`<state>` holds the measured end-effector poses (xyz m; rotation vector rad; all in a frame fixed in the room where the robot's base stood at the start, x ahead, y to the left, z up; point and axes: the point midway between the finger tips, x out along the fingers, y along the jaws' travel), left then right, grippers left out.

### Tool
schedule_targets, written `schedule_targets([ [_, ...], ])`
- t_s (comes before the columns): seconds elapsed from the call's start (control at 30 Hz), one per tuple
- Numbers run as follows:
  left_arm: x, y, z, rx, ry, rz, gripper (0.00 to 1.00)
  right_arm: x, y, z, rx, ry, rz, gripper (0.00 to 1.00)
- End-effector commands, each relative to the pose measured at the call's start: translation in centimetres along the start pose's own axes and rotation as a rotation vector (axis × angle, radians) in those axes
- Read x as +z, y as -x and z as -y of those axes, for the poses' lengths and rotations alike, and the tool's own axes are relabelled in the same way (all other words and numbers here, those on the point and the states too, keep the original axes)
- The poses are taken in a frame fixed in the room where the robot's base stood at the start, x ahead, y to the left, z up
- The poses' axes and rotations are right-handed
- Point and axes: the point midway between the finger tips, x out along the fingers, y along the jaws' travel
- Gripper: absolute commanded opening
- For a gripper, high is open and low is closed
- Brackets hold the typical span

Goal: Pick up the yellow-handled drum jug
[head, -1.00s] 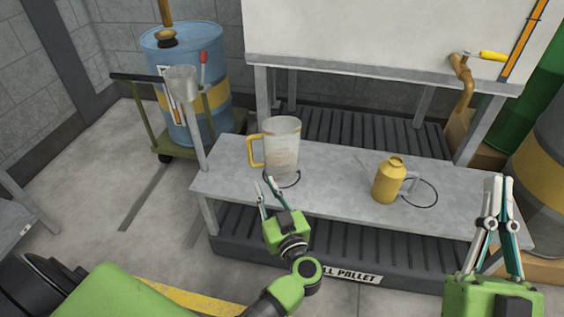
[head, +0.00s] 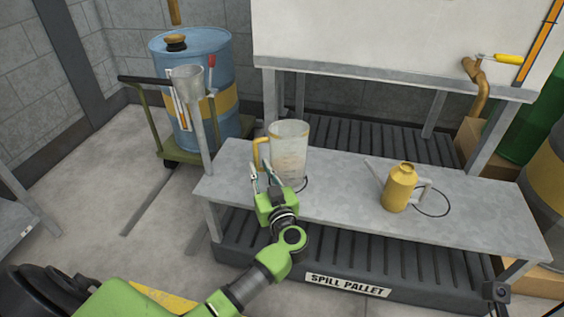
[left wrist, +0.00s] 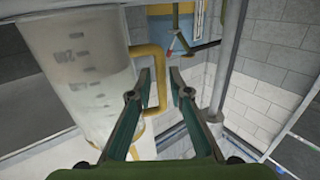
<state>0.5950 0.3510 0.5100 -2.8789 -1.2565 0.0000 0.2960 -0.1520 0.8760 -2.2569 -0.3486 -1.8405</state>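The drum jug (head: 290,152) is clear with a yellow handle (head: 258,152) on its left side. It stands upright on the grey bench. My left gripper (head: 262,166) is open just in front of the handle. In the left wrist view the jug's graduated wall (left wrist: 80,75) fills the left side. There the yellow handle (left wrist: 160,88) shows between the two open fingers (left wrist: 160,78); I cannot tell whether they reach around it. No contact is clear. My right gripper is out of view.
A yellow oil can (head: 400,188) stands on the bench (head: 335,195) to the right. A funnel (head: 187,80) on a post rises at the bench's left end, close to my gripper's side. Behind are a blue drum (head: 222,75) and a white tank (head: 390,40) with a tap.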

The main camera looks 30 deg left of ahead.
Motion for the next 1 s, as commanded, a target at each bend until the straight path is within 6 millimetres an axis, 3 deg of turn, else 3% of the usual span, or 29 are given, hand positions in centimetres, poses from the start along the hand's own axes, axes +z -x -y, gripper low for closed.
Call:
schedule_targets([
  [0.03,0.7,-0.9,0.1,-0.001,0.000,-0.005,0.18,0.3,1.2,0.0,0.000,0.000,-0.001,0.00],
  [0.1,0.8,-2.0,0.1,0.000,0.000,-0.004,0.18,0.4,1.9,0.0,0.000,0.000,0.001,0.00],
  [0.3,0.4,-3.7,0.1,0.000,0.000,-0.001,0.18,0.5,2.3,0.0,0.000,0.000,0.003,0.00],
  [0.5,0.3,-3.7,0.1,0.000,0.001,0.000,0.18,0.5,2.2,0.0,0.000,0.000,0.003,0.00],
  [0.53,0.3,-3.7,0.1,0.000,0.001,0.000,0.16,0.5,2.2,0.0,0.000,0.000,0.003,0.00],
  [0.6,0.3,-3.7,0.1,0.000,0.000,0.000,0.00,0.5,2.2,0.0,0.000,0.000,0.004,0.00],
  [1.0,-0.1,-3.7,0.1,0.000,0.003,-0.003,0.00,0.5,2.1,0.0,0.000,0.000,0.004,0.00],
])
